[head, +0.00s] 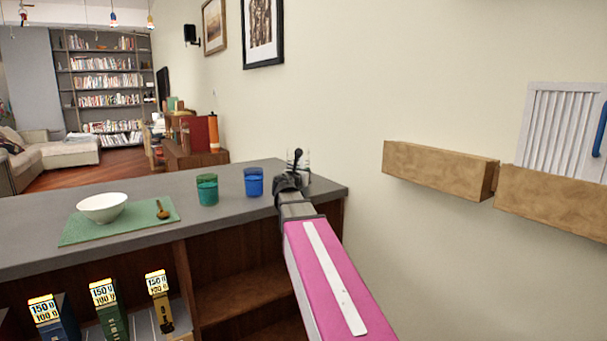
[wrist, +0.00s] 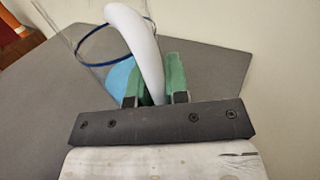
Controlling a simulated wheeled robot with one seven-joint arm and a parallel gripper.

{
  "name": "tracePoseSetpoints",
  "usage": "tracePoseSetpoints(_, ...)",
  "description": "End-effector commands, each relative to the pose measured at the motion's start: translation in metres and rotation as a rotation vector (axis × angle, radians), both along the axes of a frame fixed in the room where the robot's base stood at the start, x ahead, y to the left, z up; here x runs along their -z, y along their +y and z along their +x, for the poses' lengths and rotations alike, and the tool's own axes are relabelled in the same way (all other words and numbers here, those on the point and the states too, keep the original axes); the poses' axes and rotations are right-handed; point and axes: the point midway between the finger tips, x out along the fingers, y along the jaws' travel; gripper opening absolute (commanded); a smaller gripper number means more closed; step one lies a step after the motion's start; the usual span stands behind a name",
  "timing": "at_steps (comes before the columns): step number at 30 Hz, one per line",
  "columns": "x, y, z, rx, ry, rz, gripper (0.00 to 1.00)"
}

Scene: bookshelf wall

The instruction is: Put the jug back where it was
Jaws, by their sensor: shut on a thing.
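The jug is clear with a blue rim (wrist: 116,60) and a thick white handle (wrist: 145,45) in the wrist view. My gripper (wrist: 153,82) has its green finger pads shut on that handle, one on each side. In the head view my gripper (head: 293,180) is over the right end of the grey counter (head: 232,228), and the clear jug (head: 305,160) shows just behind it, partly hidden. I cannot tell whether the jug's base touches the counter. A light blue patch shows below the rim in the wrist view, partly hidden by a finger.
A white bowl (head: 102,207) and a wooden spoon (head: 161,210) rest on a green mat (head: 78,236). Wooden wall boxes (head: 436,169) are at right. Boxes (head: 106,310) stand below the counter.

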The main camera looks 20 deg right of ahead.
Motion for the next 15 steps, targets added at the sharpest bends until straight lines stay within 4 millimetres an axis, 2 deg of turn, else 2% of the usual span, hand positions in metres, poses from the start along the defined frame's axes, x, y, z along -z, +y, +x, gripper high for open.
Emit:
tracePoseSetpoints(6, 0.0012, 0.0000, 0.0000, 0.000, 0.000, -0.001, 0.00)
tracePoseSetpoints(7, 0.0019, 0.0000, 0.0000, 0.000, 0.001, -0.001, 0.18)
tracePoseSetpoints(9, 0.0015, 0.0000, 0.0000, 0.000, 0.000, 0.000, 0.41)
tracePoseSetpoints(15, 0.0014, -0.0001, 0.0001, 0.000, 0.000, 0.000, 0.41)
